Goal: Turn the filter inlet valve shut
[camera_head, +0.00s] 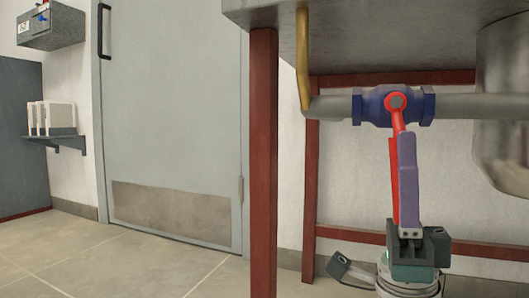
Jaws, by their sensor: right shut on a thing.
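The valve has a dark blue body (371,107) set in a horizontal grey pipe under a bench-like frame. Its red lever (396,122) starts at a round red hub on the front of the body and hangs down, roughly crosswise to the pipe. My right gripper (402,150) comes up from below and is shut on the lever. A purple finger lies along the lever's right side and hides part of it. The far finger cannot be made out clearly. My left gripper is not in view.
A dark red post (263,160) stands left of the valve, and a red crossbar (345,235) runs low behind. A brass pipe (303,55) drops to the grey pipe. A rounded metal vessel (505,110) is at right. Open floor (110,265) lies at left, before a grey door (170,110).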

